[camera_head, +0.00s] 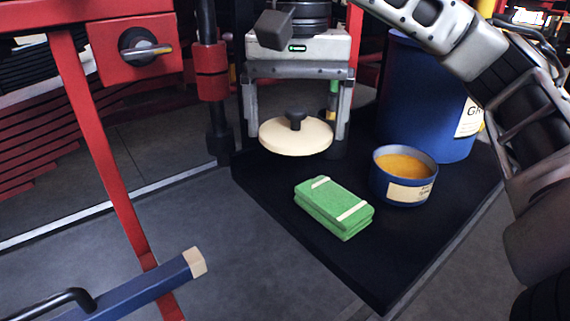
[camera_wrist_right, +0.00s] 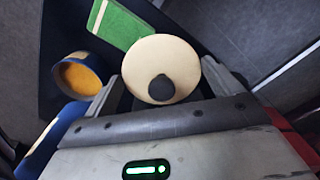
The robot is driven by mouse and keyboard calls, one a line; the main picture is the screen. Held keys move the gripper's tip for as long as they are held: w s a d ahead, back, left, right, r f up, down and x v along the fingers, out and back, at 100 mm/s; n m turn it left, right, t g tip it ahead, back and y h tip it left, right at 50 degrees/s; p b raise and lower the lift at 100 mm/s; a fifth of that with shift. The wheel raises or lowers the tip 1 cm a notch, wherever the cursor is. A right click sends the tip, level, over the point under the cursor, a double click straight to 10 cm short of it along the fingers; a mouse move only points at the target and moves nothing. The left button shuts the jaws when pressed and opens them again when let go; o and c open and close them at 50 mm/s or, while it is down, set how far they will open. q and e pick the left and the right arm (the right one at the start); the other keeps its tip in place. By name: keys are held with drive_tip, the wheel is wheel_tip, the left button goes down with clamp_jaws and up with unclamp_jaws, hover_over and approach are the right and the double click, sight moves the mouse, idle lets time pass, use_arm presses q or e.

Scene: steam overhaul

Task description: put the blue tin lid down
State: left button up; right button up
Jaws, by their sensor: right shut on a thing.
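The blue tin lid, a round cream disc with a black knob (camera_head: 296,140), is in my right gripper (camera_head: 296,125) over the far left part of the black work surface. The two fingers stand at opposite sides of its rim. I cannot tell whether its underside touches the surface. The right wrist view shows the lid (camera_wrist_right: 160,60) from above, between the fingers (camera_wrist_right: 160,88). The small blue tin (camera_head: 404,195) stands open at the right, with orange contents; it also shows in the right wrist view (camera_wrist_right: 80,78). My left gripper is not in view.
A folded green cloth (camera_head: 334,207) with pale stripes lies in front of the lid. A large blue drum (camera_head: 425,100) stands behind the tin. A red frame (camera_head: 90,130) and a blue bar (camera_head: 140,292) are at left. The black surface (camera_head: 385,270) is clear near its front corner.

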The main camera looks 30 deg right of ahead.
sight(286, 120)
drive_tip(key=w+f, duration=0.3)
drive_tip(key=f, duration=0.1)
drive_tip(key=shift+d+f+b, duration=0.1)
drive_tip(key=shift+d+b, duration=0.2)
drive_tip(key=shift+d, duration=0.1)
drive_tip(key=shift+w+f, duration=0.3)
drive_tip(key=f, duration=0.3)
drive_tip(key=shift+w+d+f+b, duration=0.15)
drive_tip(key=shift+w+f+b, duration=0.05)
drive_tip(key=shift+w+b, duration=0.1)
drive_tip(key=shift+f, duration=0.2)
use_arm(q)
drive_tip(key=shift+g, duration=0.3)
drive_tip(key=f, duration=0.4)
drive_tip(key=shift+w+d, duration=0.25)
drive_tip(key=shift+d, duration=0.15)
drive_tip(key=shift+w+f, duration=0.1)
use_arm(e)
drive_tip(key=shift+f, duration=0.1)
drive_tip(key=o, duration=0.7)
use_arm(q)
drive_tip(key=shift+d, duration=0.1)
